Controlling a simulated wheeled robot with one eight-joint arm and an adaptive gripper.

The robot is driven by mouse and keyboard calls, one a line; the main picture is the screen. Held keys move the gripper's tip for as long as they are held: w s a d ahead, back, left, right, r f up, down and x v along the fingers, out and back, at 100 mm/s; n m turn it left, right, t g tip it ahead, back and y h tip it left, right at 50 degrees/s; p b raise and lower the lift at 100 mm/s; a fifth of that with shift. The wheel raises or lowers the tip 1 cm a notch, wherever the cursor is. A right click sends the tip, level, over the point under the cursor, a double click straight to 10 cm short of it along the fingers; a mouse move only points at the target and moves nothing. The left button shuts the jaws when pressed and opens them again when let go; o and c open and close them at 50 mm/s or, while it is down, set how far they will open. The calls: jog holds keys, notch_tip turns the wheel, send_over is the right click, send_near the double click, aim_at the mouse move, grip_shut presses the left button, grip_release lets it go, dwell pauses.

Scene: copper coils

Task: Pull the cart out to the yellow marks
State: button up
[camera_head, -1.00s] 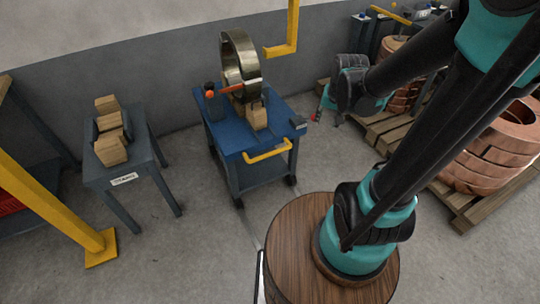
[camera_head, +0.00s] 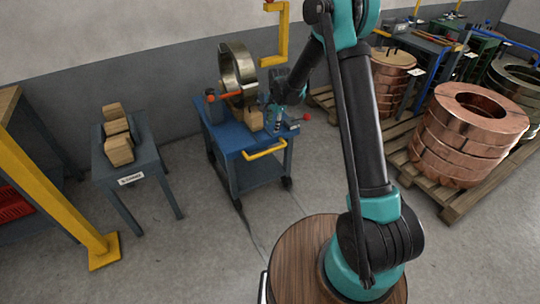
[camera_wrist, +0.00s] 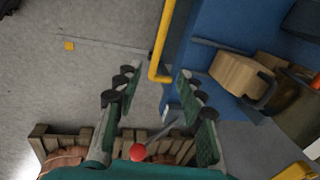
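The blue cart (camera_head: 233,138) stands near the wall with its yellow handle (camera_head: 265,150) at its front edge. My gripper (camera_head: 274,124) is over the cart's right end, above and behind the handle in the head view. In the wrist view my gripper (camera_wrist: 157,76) is open and empty, its two fingers well apart. The yellow handle (camera_wrist: 162,45) shows in line with the gap between the fingertips, seemingly beyond them; contact cannot be told.
The cart carries a metal coil (camera_head: 237,72) and wooden blocks (camera_head: 253,118). A red-knobbed lever (camera_wrist: 137,152) shows low in the wrist view. A grey table (camera_head: 148,165) stands left, copper coils (camera_head: 465,130) on a pallet right. Floor before the cart is mostly clear.

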jog(key=a+f, duration=0.1)
send_near(268, 151)
jog(key=f, duration=0.2)
jog(key=w+f, duration=0.1)
jog(key=f, duration=0.2)
jog(key=a+f, duration=0.1)
jog(key=f, duration=0.2)
jog(key=shift+w+a+f, duration=0.1)
jog(key=shift+w+f, duration=0.15)
jog(key=shift+w, duration=0.05)
jog(key=shift+c, duration=0.3)
grip_shut()
